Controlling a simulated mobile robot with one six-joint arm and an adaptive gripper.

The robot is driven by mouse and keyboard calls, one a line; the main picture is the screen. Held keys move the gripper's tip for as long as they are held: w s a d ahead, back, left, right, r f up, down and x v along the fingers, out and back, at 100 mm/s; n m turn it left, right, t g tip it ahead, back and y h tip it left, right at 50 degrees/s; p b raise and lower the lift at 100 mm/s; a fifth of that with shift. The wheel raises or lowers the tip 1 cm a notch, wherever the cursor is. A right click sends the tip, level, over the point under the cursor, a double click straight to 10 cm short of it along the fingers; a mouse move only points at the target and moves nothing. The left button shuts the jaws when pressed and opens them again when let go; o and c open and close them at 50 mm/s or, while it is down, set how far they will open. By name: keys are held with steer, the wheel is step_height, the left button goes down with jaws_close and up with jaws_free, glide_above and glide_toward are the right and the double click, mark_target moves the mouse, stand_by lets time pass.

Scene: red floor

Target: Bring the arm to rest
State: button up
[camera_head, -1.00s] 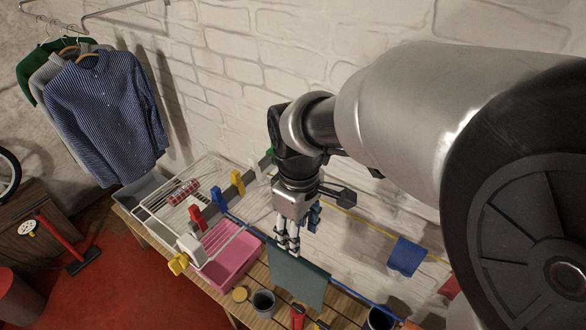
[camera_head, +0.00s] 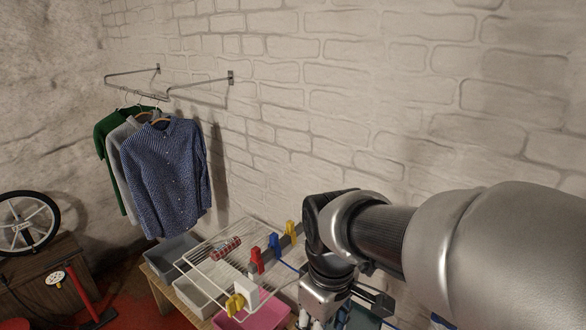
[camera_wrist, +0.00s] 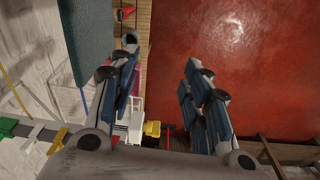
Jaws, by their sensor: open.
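My arm reaches in from the right in the head view and bends down above the wooden bench. My gripper (camera_head: 310,322) hangs at the bottom edge of that view, right by the pink bin (camera_head: 255,318), and its tips are partly cut off. In the wrist view my gripper (camera_wrist: 162,58) has its two blue-padded fingers spread apart. Nothing is between them; the red floor (camera_wrist: 235,60) and the bench edge show beyond.
Shirts (camera_head: 170,175) hang from a wall rail. A wheel (camera_head: 28,224) and wooden crate stand far left. A dark green panel (camera_wrist: 80,35) is close beside my left finger.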

steer(key=s+d+f+m+t+b, duration=0.3)
steer(key=s+d+f+m+b, duration=0.6)
steer(key=b, duration=0.5)
step_height(320, 180, down, 2)
steer(key=shift+s+d+t+b, duration=0.3)
steer(key=shift+s+d+t, duration=0.15)
steer(key=shift+s, duration=0.55)
